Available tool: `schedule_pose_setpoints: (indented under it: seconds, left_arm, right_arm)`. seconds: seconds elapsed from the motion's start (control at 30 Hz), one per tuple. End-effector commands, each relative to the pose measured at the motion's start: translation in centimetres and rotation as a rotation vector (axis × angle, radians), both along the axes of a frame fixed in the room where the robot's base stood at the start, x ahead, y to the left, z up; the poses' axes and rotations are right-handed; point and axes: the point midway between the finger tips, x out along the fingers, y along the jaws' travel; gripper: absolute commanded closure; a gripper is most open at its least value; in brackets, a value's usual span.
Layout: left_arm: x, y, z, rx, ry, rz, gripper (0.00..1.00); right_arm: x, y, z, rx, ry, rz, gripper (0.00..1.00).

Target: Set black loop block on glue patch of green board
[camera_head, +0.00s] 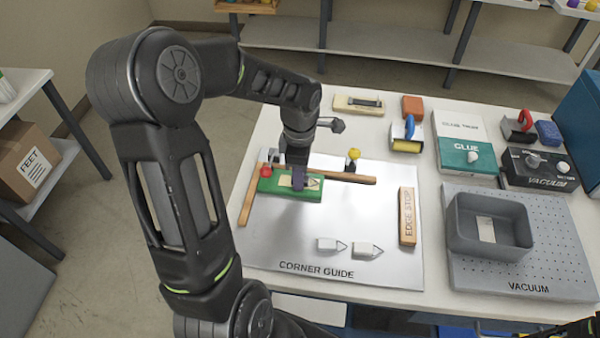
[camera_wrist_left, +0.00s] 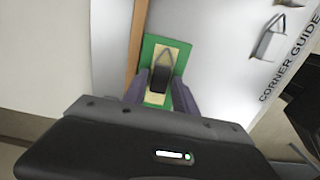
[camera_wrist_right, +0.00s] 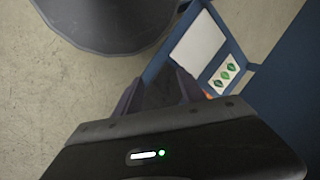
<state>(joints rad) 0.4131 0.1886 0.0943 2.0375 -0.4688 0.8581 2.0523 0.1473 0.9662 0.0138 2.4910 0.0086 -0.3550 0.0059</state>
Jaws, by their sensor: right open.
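The green board (camera_head: 312,193) lies in the inner corner of the wooden strips on the white corner guide. The pale glue patch (camera_wrist_left: 183,55) shows on the board (camera_wrist_left: 149,45) in the left wrist view. My left gripper (camera_head: 298,184) points down over the board. In the left wrist view my left gripper (camera_wrist_left: 160,88) has its fingers against both sides of the black loop block (camera_wrist_left: 159,78). The block is over the pale patch; whether it touches it I cannot tell. My right gripper (camera_wrist_right: 158,88) is open and empty, away from the board.
A grey tray (camera_head: 466,240) stands on the vacuum plate (camera_head: 570,262) at right. The glue box (camera_head: 466,158) and pads stand behind.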

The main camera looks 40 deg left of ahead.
Motion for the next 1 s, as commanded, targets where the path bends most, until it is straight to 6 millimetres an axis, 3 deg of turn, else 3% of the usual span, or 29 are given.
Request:
schedule_pose_setpoints:
  seconds: [0.13, 0.53, 0.67, 1.0]
  left_arm:
    - [0.0, 0.0, 0.0, 0.0, 0.0, 0.0, 0.56]
    - [0.1, 0.0, 0.8, 0.001, -0.002, 0.001, 0.56]
    - [0.2, 0.1, 2.6, 0.003, -0.007, 0.0, 0.56]
    - [0.1, 0.0, 9.5, 0.001, -0.006, 0.0, 0.56]
  right_arm:
    - [0.0, 0.0, 0.0, 0.0, 0.0, 0.0, 0.52]
    - [0.0, 0.0, 0.3, -0.001, 0.001, -0.001, 0.52]
    - [0.0, 0.0, 0.0, 0.0, 0.0, 0.0, 0.52]
    - [0.1, 0.0, -0.7, 0.002, -0.003, 0.001, 0.52]
